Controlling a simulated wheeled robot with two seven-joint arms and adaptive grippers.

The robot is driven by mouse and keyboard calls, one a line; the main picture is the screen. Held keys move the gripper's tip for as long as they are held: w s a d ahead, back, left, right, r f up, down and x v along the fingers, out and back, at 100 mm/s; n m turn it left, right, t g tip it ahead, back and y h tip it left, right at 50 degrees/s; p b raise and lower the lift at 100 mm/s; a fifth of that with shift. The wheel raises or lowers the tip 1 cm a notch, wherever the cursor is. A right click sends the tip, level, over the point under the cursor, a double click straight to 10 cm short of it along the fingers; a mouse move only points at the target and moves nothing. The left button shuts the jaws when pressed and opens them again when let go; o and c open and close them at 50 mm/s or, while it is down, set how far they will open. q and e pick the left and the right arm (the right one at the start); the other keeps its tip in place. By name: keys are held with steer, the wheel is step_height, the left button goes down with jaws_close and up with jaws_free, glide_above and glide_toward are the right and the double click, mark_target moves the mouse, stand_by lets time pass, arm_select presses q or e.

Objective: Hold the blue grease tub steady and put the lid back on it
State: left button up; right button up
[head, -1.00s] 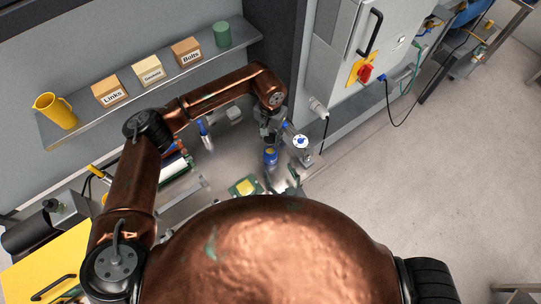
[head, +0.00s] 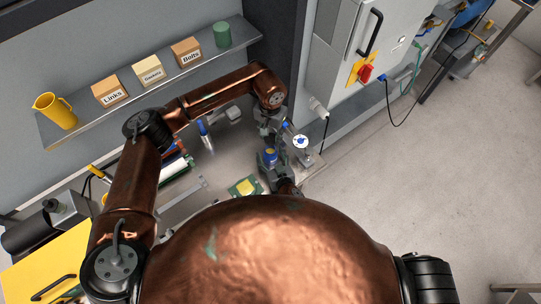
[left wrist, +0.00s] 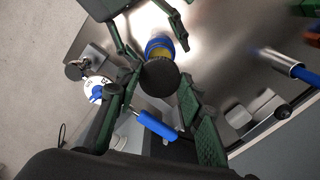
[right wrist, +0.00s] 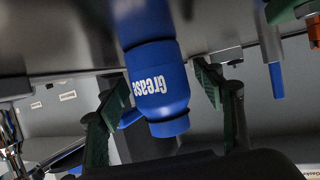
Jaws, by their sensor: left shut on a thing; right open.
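The blue grease tub (head: 270,154) stands upright on the metal bench; its yellowish open top shows in the left wrist view (left wrist: 160,46). In the right wrist view the tub (right wrist: 158,85) shows its white "Grease" lettering. My right gripper (right wrist: 162,88) is open, with one finger on each side of the tub and gaps between. My left gripper (left wrist: 158,84) is shut on a dark round lid (left wrist: 160,76), held apart from the tub and partly overlapping it in that view. In the head view my left gripper (head: 266,130) is just behind the tub.
A white dial with a blue centre (head: 300,141) stands close right of the tub. A green and yellow piece (head: 244,187) lies in front left. A blue-handled tool (head: 205,136) stands farther back left. A shelf (head: 140,92) with boxes runs along the wall.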

jaws_close()
stand_by(0.8)
